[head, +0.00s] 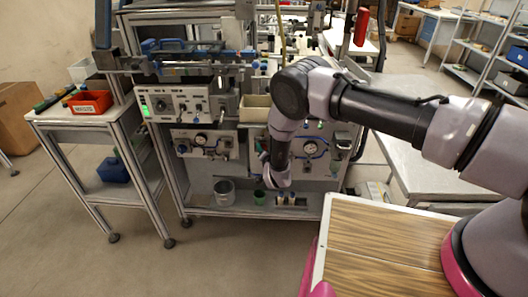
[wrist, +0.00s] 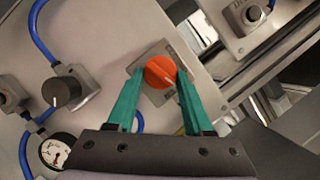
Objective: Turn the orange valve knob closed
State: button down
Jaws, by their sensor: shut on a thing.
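The orange valve knob (wrist: 160,72) sits on a grey square mount on the pale panel in the wrist view. My gripper (wrist: 157,76) has green fingers, one on each side of the knob, and is shut on it. In the head view my gripper (head: 264,158) is at the front of the machine's lower panel. There the arm hides the knob.
A black knob (wrist: 62,92) with blue hoses and a pressure gauge (wrist: 55,150) are left of my gripper on the panel. Another knob unit (wrist: 250,14) is at upper right. A metal bucket (head: 224,192) and green cup (head: 259,197) stand on the low shelf.

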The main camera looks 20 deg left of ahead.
jog(key=shift+s+a+n+t+h, duration=0.1)
jog(key=shift+a+n+t+h, duration=0.15)
jog(key=shift+n+h, duration=1.2)
jog(key=shift+s+a+n+t+h, duration=0.25)
jog(key=shift+n+h, duration=0.65)
jog(key=shift+n, duration=1.1)
jog(key=shift+w+a+n+t+h, duration=0.15)
jog(key=shift+a+n+h, duration=0.15)
jog(key=shift+n+h, duration=1.15)
jog(key=shift+n, duration=0.4)
jog(key=shift+c, duration=1.4)
grip_release()
jog(key=v, duration=1.1)
jog(key=shift+d, duration=0.2)
